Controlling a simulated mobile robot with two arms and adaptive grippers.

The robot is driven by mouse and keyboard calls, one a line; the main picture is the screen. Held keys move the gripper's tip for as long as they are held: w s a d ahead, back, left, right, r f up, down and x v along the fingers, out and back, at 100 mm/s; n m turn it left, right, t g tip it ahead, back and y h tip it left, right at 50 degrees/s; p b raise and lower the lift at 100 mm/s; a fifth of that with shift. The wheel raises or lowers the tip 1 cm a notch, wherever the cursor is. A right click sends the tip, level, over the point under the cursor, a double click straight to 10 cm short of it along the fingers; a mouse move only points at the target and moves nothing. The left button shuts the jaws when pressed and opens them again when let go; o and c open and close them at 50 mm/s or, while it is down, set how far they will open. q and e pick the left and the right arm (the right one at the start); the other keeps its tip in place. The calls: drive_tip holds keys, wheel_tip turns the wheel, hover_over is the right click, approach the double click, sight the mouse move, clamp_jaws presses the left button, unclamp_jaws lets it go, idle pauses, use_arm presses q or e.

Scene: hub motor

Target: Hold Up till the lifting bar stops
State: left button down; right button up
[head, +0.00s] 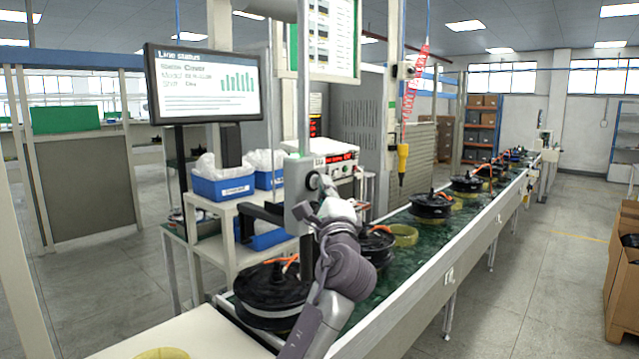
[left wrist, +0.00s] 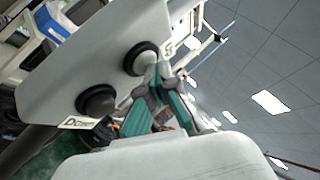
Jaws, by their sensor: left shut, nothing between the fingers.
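A grey control box (head: 299,212) sits on a post beside the conveyor. In the left wrist view its face (left wrist: 95,65) carries two round black buttons. The upper button (left wrist: 142,58) is at my fingertips; the lower button (left wrist: 97,101) is beside a label reading "Down". My left gripper (head: 318,187) is shut and empty at the box, and it also shows in the left wrist view (left wrist: 156,78). Its tips overlap the upper button's edge; I cannot tell whether they press it. A black bar (head: 262,212) extends left from the box. My right gripper is not in view.
A black hub motor (head: 268,290) with an orange cable lies below the box. More motors (head: 432,205) and yellow rings (head: 404,235) line the green conveyor. Blue bins (head: 222,185) stand on a white shelf at left.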

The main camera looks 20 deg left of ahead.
use_arm(q)
drive_tip(key=shift+s+d, duration=0.35)
drive_tip(key=shift+d, duration=0.45)
drive_tip(key=shift+d, duration=0.1)
drive_tip(key=d, duration=0.1)
drive_tip(key=s+d, duration=0.1)
drive_tip(key=d, duration=0.2)
drive_tip(key=shift+s+d, duration=0.3)
drive_tip(key=shift+s, duration=0.05)
drive_tip(key=shift+f, duration=0.1)
idle(0.5)
